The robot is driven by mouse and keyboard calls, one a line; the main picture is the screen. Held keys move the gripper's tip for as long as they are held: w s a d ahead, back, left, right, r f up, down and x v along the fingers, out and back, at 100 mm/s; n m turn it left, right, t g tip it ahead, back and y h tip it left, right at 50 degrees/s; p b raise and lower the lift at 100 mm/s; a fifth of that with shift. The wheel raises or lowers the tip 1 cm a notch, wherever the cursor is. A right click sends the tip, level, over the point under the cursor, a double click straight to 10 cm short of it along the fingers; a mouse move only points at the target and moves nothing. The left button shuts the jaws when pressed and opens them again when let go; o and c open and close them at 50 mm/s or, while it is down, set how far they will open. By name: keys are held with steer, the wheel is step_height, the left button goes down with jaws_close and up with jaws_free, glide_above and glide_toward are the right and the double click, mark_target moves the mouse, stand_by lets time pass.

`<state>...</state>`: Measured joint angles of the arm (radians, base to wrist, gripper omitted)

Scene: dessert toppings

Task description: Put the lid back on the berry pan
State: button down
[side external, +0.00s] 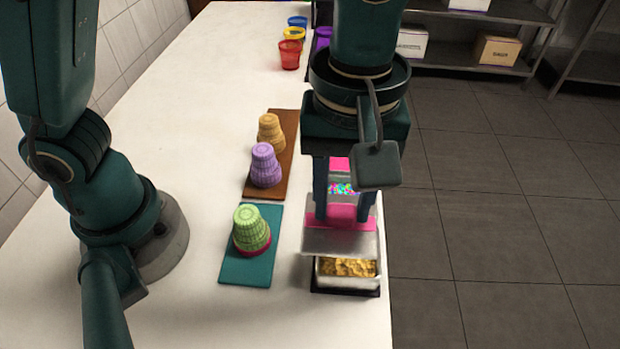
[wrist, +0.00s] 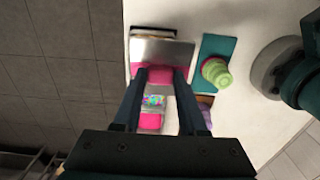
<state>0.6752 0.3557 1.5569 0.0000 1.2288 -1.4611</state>
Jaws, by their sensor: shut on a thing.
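My gripper (side external: 342,217) is shut on a grey metal lid (side external: 340,241) with a pink part between the fingertips. The lid also shows in the wrist view (wrist: 160,51), with the pink band across the fingertips (wrist: 160,73). The lid is above the row of pans and partly covers them. A pan of golden crumbs (side external: 348,267) shows just in front of the lid. A pan with multicoloured sprinkles (side external: 343,189) shows behind the fingers, and also in the wrist view (wrist: 153,101). I see no berries; which pan is the berry pan I cannot tell.
A green cup stack (side external: 250,229) stands on a teal mat (side external: 236,268), left of the pans. Purple (side external: 265,166) and orange (side external: 270,131) stacks stand on a brown board (side external: 285,172). Coloured cups, including a red one (side external: 289,54), stand at the back. The counter's right edge is close beside the pans.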

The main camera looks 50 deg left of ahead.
steer(key=shift+w+a+r, duration=0.4)
steer(key=shift+a+r, duration=0.05)
steer(key=shift+a, duration=0.15)
steer(key=shift+w+r+m, duration=0.2)
steer(key=shift+w+m, duration=0.1)
steer(key=shift+m, duration=0.2)
steer(key=shift+n, duration=0.5)
steer(key=shift+w+a+f, duration=1.05)
steer(key=shift+w+a, duration=0.7)
steer(key=shift+w, duration=0.35)
steer(key=shift+w+a+f, duration=1)
steer(key=shift+w+a, duration=0.8)
steer(key=shift+w, duration=0.35)
steer(key=shift+w+a+f, duration=1.05)
steer(key=shift+w+a, duration=0.7)
steer(key=shift+w, duration=0.35)
steer(key=shift+f, duration=0.45)
jaws_free()
